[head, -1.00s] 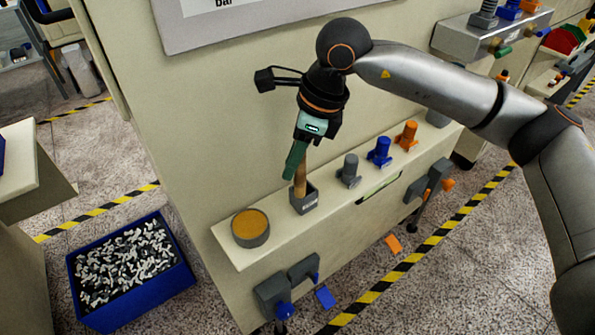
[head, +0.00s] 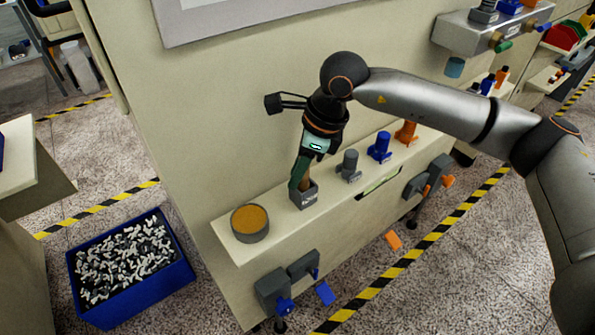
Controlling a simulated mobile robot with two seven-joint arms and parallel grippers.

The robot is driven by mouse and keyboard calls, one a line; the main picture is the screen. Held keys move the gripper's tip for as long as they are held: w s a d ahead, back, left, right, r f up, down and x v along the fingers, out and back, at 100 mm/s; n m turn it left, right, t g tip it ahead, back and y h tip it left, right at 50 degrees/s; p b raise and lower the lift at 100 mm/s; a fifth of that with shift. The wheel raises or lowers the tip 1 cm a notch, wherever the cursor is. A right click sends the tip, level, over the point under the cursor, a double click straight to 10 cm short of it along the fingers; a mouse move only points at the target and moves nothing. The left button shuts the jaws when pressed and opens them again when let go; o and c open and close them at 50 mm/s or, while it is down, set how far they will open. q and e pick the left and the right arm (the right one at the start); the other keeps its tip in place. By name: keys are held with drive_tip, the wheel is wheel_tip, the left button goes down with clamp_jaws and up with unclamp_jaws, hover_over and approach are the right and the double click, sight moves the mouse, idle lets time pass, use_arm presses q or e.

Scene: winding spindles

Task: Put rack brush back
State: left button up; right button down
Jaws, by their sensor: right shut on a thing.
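The rack brush (head: 304,184) shows as a short piece of brown wooden handle, upright in a small grey square holder (head: 304,198) on the cream shelf. My right gripper (head: 301,178) is shut on the brush, just above the holder. One green finger shows at the handle's left; the other finger and most of the brush are hidden by the gripper and the holder. Whether the brush touches the holder's bottom cannot be told. My left gripper is not in view.
A round grey tub with an orange-brown top (head: 250,223) stands left of the holder. Grey (head: 348,166), blue (head: 380,148) and orange (head: 406,132) spindles stand to the right. The cream wall rises close behind. A blue crate (head: 133,270) of small parts is on the floor.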

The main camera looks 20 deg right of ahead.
drive_tip(key=shift+s+f, duration=0.15)
drive_tip(key=shift+f, duration=0.15)
drive_tip(key=c, duration=0.7)
unclamp_jaws()
drive_tip(key=shift+f, duration=0.2)
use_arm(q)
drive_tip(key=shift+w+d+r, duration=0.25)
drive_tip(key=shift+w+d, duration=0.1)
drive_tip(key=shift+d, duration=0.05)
use_arm(e)
drive_tip(key=shift+s, duration=0.1)
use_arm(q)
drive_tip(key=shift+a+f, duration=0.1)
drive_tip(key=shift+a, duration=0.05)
use_arm(e)
drive_tip(key=shift+a, duration=0.1)
drive_tip(key=shift+r+p, duration=0.95)
drive_tip(key=shift+p, duration=0.05)
use_arm(q)
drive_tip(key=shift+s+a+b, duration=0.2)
drive_tip(key=shift+b, duration=0.4)
use_arm(e)
drive_tip(key=shift+w+v, duration=0.15)
drive_tip(key=shift+v, duration=2.8)
drive_tip(key=shift+w+v, duration=0.1)
drive_tip(key=shift+v, duration=2.9)
